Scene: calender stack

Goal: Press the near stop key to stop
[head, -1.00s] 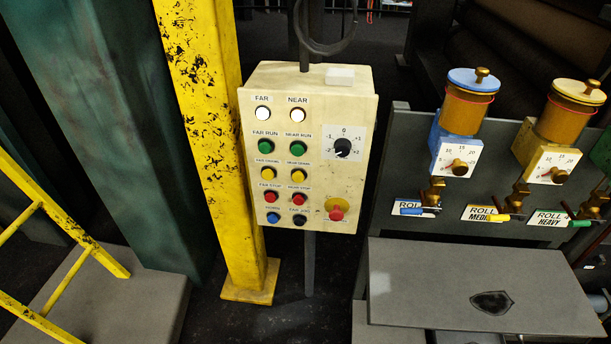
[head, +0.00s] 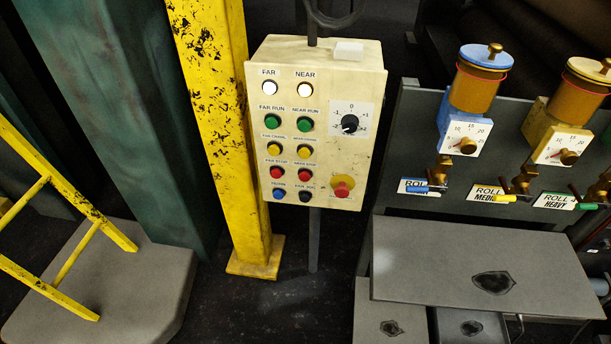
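The cream control box (head: 330,195) stands on a dark post in the middle of the head view. Its keys form two columns, FAR on the left and NEAR on the right. The near stop key (head: 304,174) is the red button in the right column, under the yellow near key (head: 304,151) and above a dark key (head: 305,196). The red far stop key (head: 277,174) is just left of it. A larger red mushroom button (head: 342,189) on a yellow disc sits at the lower right. Neither gripper is in view.
A yellow pillar (head: 215,110) stands close to the box's left side, with a yellow ladder (head: 75,250) further left. On the right are a dark panel with oiler pots (head: 473,85) and small levers, and a grey plate (head: 420,275). Floor shows in front of the box.

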